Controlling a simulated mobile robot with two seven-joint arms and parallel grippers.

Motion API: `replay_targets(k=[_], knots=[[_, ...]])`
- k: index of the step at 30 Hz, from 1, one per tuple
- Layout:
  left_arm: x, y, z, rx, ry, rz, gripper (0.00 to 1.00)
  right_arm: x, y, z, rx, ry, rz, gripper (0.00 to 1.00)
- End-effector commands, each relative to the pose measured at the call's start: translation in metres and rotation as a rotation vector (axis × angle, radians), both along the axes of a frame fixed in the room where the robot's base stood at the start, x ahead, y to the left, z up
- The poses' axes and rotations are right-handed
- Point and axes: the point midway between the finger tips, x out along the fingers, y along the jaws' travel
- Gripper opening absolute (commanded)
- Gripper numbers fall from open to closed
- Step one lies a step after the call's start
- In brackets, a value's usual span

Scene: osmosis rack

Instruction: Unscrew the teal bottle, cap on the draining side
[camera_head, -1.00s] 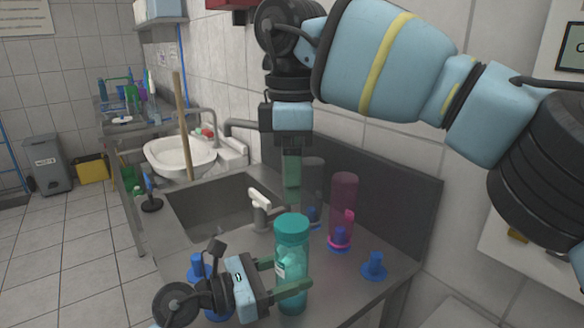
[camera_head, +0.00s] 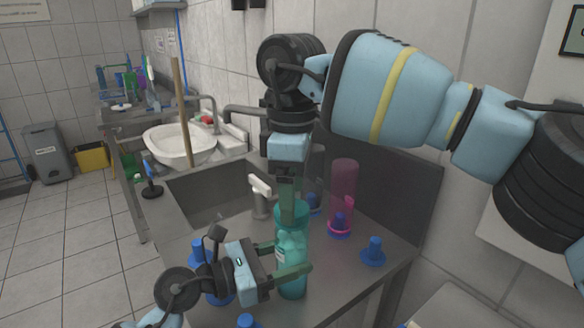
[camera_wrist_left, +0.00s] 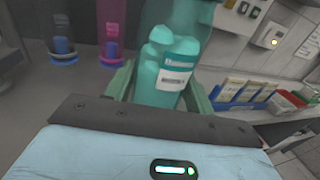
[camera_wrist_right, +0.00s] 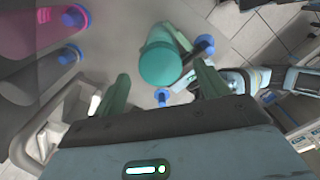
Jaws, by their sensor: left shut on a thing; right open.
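The teal bottle (camera_head: 294,247) stands upright at the counter's front, with a white label facing my left wrist view (camera_wrist_left: 165,88). My left gripper (camera_head: 294,275) is shut around its body from the left. The teal cap (camera_head: 284,213) is on top of the bottle; it also shows in the right wrist view (camera_wrist_right: 160,65). My right gripper (camera_head: 290,203) points down over the cap. Its fingers are open, one on each side of the cap in the right wrist view. The steel counter (camera_head: 350,284) extends right of the bottle.
The sink basin (camera_head: 210,205) and its tap (camera_head: 260,195) lie behind the bottle. A translucent pink cylinder (camera_head: 343,180) stands on a blue holder to the right. Another blue holder (camera_head: 374,253) stands empty near the right edge. Several blue holders are around my left gripper.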

Motion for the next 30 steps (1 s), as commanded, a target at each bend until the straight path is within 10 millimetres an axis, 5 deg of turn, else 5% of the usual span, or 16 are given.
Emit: replay_targets(k=[15,26,30], knots=[[0.0,0.0,-0.001,0.001,0.0,0.0,0.0,0.0,0.0,-0.019,0.0,-0.001,0.0,0.74],[0.0,0.0,0.0,0.001,0.0,0.0,0.0,0.0,0.0,-0.019,0.0,-0.001,0.0,0.28],[0.0,0.0,0.0,0.001,-0.001,0.0,0.0,0.0,0.0,-0.018,0.0,-0.001,0.0,0.27]])
